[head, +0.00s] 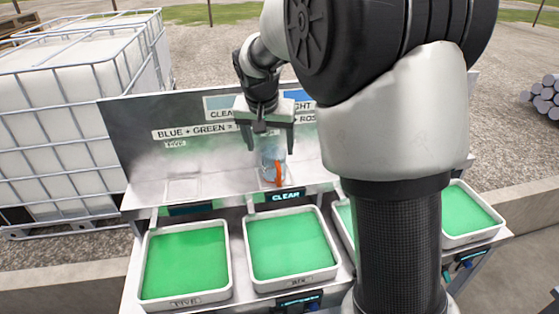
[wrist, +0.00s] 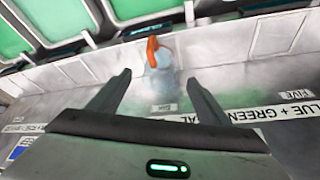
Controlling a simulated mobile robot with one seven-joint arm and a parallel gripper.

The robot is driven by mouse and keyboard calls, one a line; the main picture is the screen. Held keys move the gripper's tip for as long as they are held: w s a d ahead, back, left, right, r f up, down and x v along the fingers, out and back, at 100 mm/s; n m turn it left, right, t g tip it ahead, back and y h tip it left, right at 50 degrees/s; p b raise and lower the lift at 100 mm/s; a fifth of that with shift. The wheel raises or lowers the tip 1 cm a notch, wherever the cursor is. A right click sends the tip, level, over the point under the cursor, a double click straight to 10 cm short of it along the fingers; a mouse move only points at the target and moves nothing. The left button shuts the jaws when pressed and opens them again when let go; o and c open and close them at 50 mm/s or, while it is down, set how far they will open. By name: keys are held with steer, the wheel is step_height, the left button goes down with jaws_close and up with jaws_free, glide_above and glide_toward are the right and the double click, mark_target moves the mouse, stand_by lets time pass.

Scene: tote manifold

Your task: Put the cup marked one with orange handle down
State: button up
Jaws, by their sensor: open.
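A clear, bluish cup (head: 270,157) with an orange handle (head: 278,174) stands upright on the shelf of the grey bench, above the "CLEAR" sign. Its mark cannot be read. In the wrist view the cup (wrist: 160,60) lies just beyond the fingertips, centred between them, with its orange handle (wrist: 153,47) on the far side. My gripper (head: 270,149) is open and empty, pointing down at the cup from the back panel side. In the wrist view the gripper (wrist: 159,77) shows a gap between its fingers, and neither appears to touch the cup.
Green-filled trays (head: 290,245) stand in a row in front of the shelf (head: 225,192). An empty square pad (head: 184,188) lies left of the cup. A labelled back panel (head: 130,125) rises behind. Caged white tanks (head: 50,130) stand at left. My arm hides part of the right side.

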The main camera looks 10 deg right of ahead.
steer(key=s+d+r+n+y, duration=0.15)
steer(key=s+r, duration=0.55)
steer(key=s, duration=0.7)
steer(key=s+f+n+t, duration=0.1)
steer(key=s+n, duration=0.2)
steer(key=s, duration=1.3)
steer(key=shift+s+d, duration=0.15)
steer(key=shift+d, duration=0.15)
